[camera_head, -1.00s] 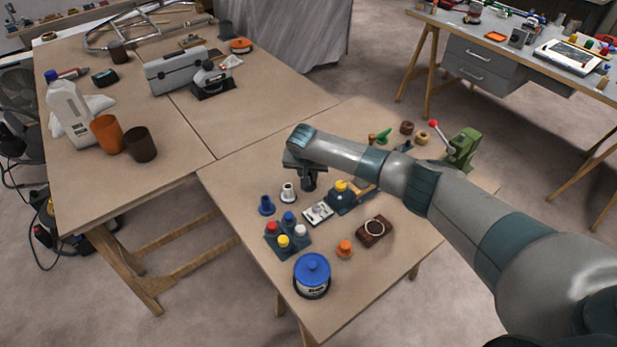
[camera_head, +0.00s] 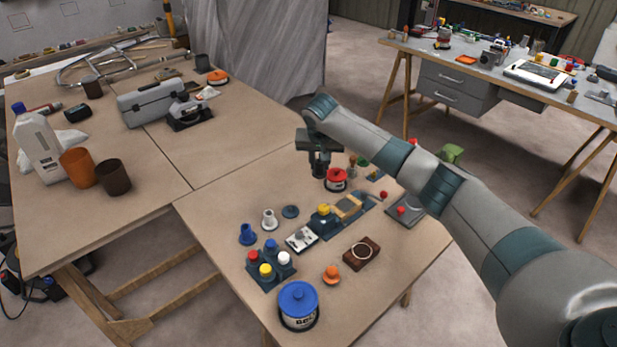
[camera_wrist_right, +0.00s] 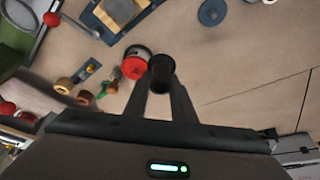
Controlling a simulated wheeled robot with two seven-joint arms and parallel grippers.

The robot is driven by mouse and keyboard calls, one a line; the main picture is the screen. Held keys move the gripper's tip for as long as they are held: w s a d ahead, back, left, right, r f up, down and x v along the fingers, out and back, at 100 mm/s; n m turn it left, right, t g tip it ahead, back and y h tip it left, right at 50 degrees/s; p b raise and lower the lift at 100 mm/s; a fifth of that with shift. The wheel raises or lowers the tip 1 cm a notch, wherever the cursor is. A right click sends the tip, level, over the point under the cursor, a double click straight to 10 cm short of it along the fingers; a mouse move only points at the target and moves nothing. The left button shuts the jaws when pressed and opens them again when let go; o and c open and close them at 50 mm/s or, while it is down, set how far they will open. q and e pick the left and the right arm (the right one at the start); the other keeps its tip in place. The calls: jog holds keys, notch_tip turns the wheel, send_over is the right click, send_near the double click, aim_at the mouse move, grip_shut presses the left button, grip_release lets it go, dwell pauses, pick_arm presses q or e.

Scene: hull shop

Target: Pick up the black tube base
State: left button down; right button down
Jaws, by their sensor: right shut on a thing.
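The black tube base shows in the wrist view as a dark round-ended cylinder (camera_wrist_right: 160,73) between the fingertips. My right gripper (camera_wrist_right: 163,88) is shut on it. In the head view my right gripper (camera_head: 319,163) points down with the dark tube (camera_head: 318,170) at its tips, apparently above the front table, beside the red-lidded pot. The tube's far end is partly hidden by the fingers. My left gripper is in neither view.
A flat dark-blue disc (camera_head: 290,211) lies near white (camera_head: 269,219) and blue (camera_head: 247,234) pegs. The red-lidded pot (camera_head: 336,180) stands close to the gripper. A yellow-knobbed block (camera_head: 323,212), dark-red block (camera_head: 361,254) and blue-lidded pot (camera_head: 298,306) occupy the front table.

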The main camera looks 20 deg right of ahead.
jog(key=shift+w+d+r, duration=0.1)
jog(key=shift+d+r, duration=0.2)
jog(key=shift+d, duration=0.15)
